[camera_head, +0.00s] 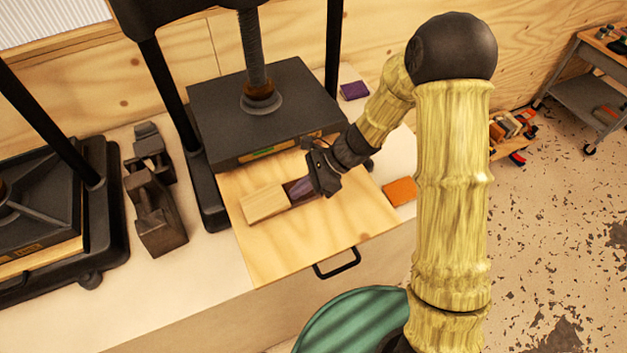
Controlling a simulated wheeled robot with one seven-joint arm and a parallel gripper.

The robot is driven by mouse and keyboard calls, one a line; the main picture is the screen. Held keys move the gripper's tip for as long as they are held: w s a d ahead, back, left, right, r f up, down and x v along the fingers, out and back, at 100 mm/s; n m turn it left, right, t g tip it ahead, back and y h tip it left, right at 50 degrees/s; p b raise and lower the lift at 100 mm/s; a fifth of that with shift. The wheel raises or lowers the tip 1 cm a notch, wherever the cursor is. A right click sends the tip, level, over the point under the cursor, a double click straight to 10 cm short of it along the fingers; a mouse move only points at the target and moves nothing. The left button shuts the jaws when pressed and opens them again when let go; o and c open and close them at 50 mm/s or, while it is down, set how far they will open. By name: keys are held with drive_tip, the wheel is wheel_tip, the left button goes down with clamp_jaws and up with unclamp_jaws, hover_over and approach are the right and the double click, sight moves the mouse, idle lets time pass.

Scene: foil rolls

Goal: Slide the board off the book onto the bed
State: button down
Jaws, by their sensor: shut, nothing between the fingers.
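A pale wooden board (264,204) lies at the left on the pulled-out plywood bed (300,247), which has a black handle at its front edge. A dark purple-brown book (300,191) shows just right of the board, partly hidden by my gripper. I cannot tell whether the board still overlaps the book or only lies against it. My gripper (314,180) is shut and empty, low over the book's right part, to the right of the board. Its fingertips are too small and dark to tell whether they touch the book.
The black press platen (258,103) on its screw hangs just behind the bed. A second press (50,210) and dark metal clamps (155,200) stand at the left. An orange book (400,191) and a purple one (354,90) lie right of the bed. The bed's front is clear.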

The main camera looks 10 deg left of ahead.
drive_tip(key=shift+a, duration=0.1)
drive_tip(key=shift+s+a, duration=0.2)
drive_tip(key=shift+a, duration=0.35)
drive_tip(key=shift+s+a, duration=0.2)
drive_tip(key=shift+a, duration=0.35)
drive_tip(key=shift+d, duration=0.15)
drive_tip(key=shift+w+d, duration=0.2)
drive_tip(key=shift+d, duration=0.05)
drive_tip(key=d, duration=0.2)
drive_tip(key=w+d, duration=0.1)
drive_tip(key=shift+w+d+r, duration=0.2)
drive_tip(key=shift+d, duration=0.2)
drive_tip(key=b+v, duration=0.1)
drive_tip(key=v, duration=0.8)
